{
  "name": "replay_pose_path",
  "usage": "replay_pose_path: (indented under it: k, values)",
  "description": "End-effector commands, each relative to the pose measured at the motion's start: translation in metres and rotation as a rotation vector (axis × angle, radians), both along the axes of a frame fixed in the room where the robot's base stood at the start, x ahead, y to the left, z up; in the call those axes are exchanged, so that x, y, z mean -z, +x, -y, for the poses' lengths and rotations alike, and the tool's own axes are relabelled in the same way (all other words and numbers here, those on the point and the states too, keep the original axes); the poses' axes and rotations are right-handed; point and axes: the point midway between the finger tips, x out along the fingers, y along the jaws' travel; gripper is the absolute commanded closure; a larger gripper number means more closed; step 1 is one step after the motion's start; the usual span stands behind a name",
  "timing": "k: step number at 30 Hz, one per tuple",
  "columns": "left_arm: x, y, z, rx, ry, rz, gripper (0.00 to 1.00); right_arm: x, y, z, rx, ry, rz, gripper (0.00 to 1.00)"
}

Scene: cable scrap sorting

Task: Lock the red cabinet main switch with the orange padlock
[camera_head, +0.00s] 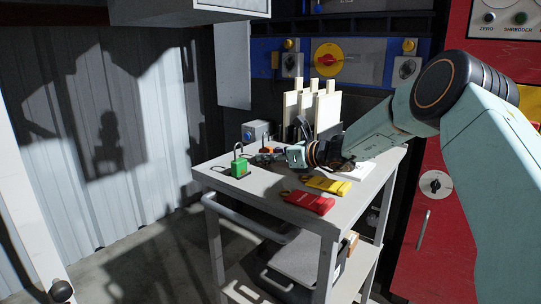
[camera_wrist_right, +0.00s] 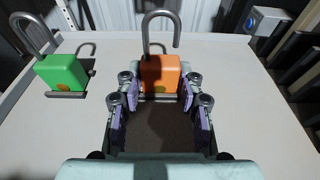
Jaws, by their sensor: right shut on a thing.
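The orange padlock (camera_wrist_right: 160,72) stands upright on the cart top in the right wrist view, its shackle raised and one leg free of the body. My right gripper (camera_wrist_right: 158,108) is shut on it, with the fingers at its two sides. In the head view the right gripper (camera_head: 277,158) is low over the cart's far left part, and the orange padlock (camera_head: 266,150) is small and partly hidden there. The red cabinet (camera_head: 415,262) stands at the right, partly behind my right arm, with a round rotary switch (camera_head: 435,184) on its front. My left gripper is not in view.
A green padlock (camera_head: 239,167) stands left of the gripper on the grey cart (camera_head: 262,192). A red tag (camera_head: 309,202) and a yellow tag (camera_head: 328,185) lie nearer the front. A small grey box (camera_head: 257,131) and upright pale boards (camera_head: 312,106) stand behind.

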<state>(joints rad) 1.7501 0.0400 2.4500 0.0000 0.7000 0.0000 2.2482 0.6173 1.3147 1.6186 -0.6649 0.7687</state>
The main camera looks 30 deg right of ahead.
Motion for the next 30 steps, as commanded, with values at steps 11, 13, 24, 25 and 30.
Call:
replay_pose_path:
  k: [11,13,24,25,30]
  values:
    - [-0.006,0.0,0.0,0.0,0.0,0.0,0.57,-0.009,0.0,0.0,0.0,0.0,0.001,0.85]
    - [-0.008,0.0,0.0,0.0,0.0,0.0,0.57,-0.012,0.0,0.0,0.0,-0.001,0.001,0.85]
    - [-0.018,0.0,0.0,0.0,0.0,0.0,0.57,-0.026,0.0,0.0,0.0,0.0,0.001,0.85]
    - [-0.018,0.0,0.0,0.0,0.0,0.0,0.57,-0.026,0.0,0.0,0.0,0.0,0.001,0.85]
    - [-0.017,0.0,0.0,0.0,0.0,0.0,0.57,-0.026,0.0,0.0,0.0,0.0,0.001,0.85]
